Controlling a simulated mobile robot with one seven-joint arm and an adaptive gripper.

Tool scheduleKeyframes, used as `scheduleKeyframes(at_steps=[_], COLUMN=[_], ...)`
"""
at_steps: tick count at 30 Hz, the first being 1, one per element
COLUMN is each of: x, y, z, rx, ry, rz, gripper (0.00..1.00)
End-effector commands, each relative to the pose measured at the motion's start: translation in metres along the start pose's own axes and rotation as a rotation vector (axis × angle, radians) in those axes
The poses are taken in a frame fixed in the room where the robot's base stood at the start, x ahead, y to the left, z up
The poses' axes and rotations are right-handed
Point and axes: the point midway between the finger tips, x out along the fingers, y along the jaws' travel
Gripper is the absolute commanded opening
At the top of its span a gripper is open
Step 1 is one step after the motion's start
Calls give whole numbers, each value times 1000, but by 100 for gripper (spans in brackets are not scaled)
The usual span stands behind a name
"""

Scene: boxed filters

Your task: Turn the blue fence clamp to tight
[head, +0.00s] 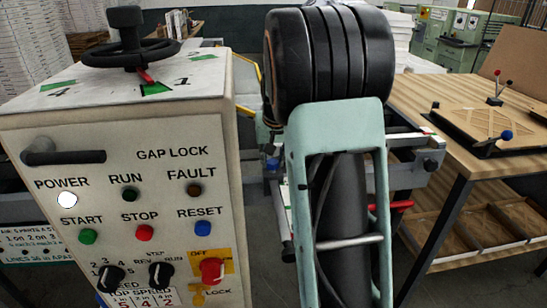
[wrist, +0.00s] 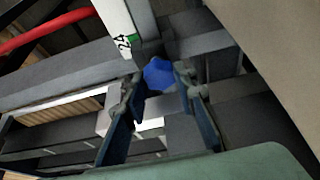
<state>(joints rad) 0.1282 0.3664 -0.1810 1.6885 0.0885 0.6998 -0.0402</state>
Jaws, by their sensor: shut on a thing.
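The blue fence clamp (wrist: 158,74) shows in the wrist view as a rounded blue knob at the foot of a pale, marked rail. My gripper (wrist: 157,83) has one finger on either side of the knob and is shut on it. The fingers partly cover the knob's sides, and I cannot read from this view how far the clamp is turned.
A grey cabinet (head: 120,190) with buttons, knobs and a black handwheel (head: 130,50) stands close on the left. A wooden table (head: 455,140) with a black-framed board is on the right. In the wrist view a red bar (wrist: 45,30) crosses the upper left, and grey rails surround the knob.

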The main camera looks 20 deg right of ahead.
Motion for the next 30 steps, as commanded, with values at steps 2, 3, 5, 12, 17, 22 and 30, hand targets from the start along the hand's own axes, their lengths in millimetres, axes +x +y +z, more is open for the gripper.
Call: scheduleKeyframes(at_steps=[2,3,5,12,17,22,30], x=[-1,-1,-1,-1,0,0,0], y=[-2,-2,-2,-2,-2,-2,-2], z=[0,0,0,0,0,0,0], rx=[46,71,105,199,230,238,238], ry=[-1,-1,-1,-1,-1,-2,-2], rz=[20,31,44,82,93,97,97], gripper=[1,1,1,1,1,1,1])
